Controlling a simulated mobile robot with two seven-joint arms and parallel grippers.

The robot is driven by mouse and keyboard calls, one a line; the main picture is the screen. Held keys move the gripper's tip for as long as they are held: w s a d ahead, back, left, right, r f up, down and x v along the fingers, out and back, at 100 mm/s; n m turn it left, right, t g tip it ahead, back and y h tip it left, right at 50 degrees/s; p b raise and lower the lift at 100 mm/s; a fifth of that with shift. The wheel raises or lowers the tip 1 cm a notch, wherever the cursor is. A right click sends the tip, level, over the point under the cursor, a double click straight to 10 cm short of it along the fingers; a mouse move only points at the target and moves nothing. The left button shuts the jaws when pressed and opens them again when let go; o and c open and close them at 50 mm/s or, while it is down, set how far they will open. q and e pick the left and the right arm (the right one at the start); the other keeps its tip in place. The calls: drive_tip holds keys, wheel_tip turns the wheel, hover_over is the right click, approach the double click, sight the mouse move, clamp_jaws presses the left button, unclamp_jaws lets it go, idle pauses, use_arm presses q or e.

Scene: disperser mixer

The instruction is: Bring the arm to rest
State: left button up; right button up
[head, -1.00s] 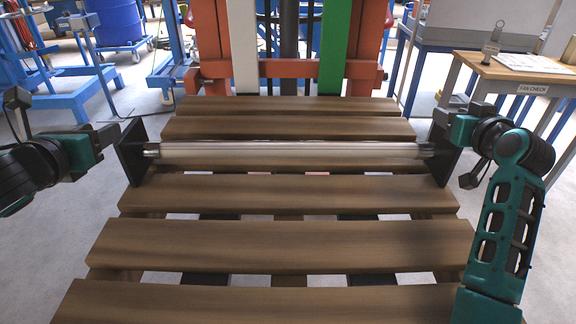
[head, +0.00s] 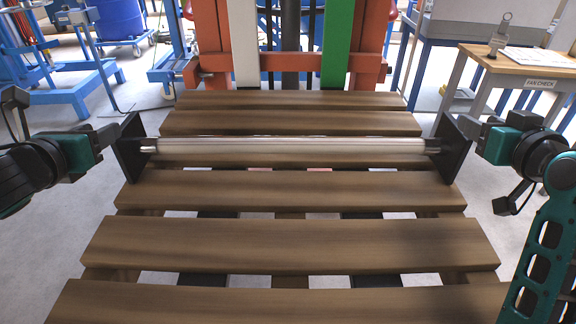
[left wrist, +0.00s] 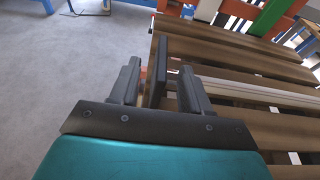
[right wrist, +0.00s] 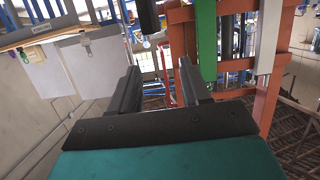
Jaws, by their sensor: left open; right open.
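A long metallic roller (head: 290,146) lies across the wooden pallet (head: 290,245), with a dark plate at each end. The left end plate (head: 132,150) is beside my left gripper (head: 110,133). In the left wrist view, the open jaws (left wrist: 158,88) have a dark upright plate between them; contact cannot be told. The right end plate (head: 453,150) is near my right gripper (head: 470,121). In the right wrist view, its jaws (right wrist: 154,92) are open with nothing between them. Both arms reach in from the sides.
A red frame (head: 370,70) with white and green uprights stands behind the pallet. A wooden-topped table (head: 520,68) with papers is at the right back. Blue racks (head: 60,75) and a blue drum (head: 117,18) are at the left back. Grey floor is clear at the left.

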drive_tip(key=shift+s+r, duration=0.15)
drive_tip(key=shift+r, duration=0.05)
idle(0.3)
